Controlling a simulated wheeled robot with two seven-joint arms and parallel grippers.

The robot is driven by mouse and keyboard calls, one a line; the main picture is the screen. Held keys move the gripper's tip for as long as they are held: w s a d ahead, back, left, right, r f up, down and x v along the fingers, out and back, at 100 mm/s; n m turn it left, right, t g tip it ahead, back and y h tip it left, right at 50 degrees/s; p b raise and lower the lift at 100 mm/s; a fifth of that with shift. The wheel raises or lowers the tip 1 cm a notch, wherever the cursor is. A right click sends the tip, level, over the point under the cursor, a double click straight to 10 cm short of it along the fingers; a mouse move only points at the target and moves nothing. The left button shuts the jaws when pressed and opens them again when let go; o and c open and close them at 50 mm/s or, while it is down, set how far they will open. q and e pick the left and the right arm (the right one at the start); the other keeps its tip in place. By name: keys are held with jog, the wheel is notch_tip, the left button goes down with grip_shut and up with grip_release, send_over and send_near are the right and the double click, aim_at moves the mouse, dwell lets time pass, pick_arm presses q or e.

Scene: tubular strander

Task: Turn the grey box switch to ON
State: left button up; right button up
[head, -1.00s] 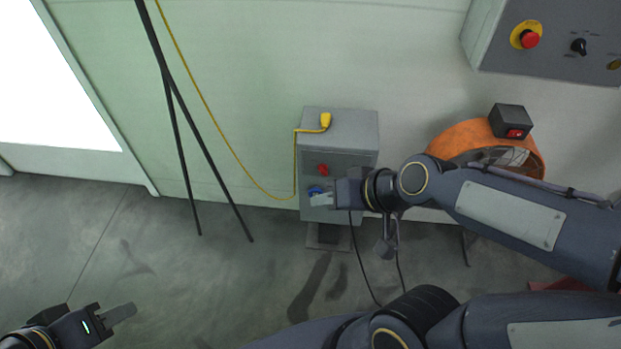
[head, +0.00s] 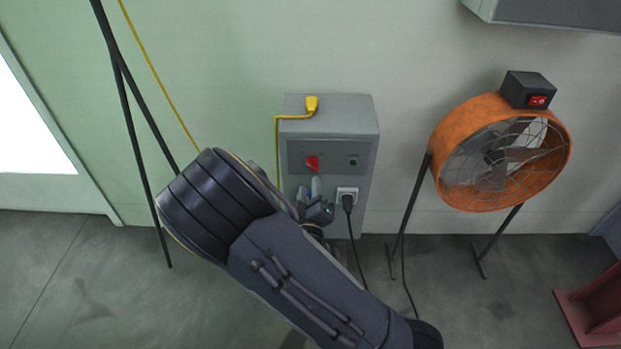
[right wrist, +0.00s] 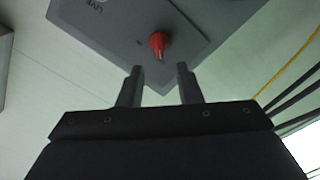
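The grey box (head: 330,108) stands by the wall in the head view. Its red switch (head: 312,163) sits on the dark front panel, and it also shows in the right wrist view as a red knob (right wrist: 157,43). My right gripper (head: 309,187) is just below the switch in the head view. In the right wrist view the two fingers of my right gripper (right wrist: 160,72) are apart with nothing between them. The knob lies just beyond the fingertips, roughly centred between them, and appears untouched. The label at the switch's position is too small to read. My left gripper is not in view.
A black plug (head: 348,201) sits in a socket on the box's front, its cable hanging down. A yellow plug (head: 312,104) and cord are on top. An orange fan (head: 553,170) stands to the right. Dark poles (head: 134,130) lean at left. A red base (head: 598,308) is at lower right.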

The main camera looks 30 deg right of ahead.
aim_at(311, 167)
jog(key=x, duration=0.7)
jog(key=shift+d+b, duration=0.15)
jog(key=shift+b, duration=0.15)
jog(key=shift+c, duration=0.3)
grip_shut()
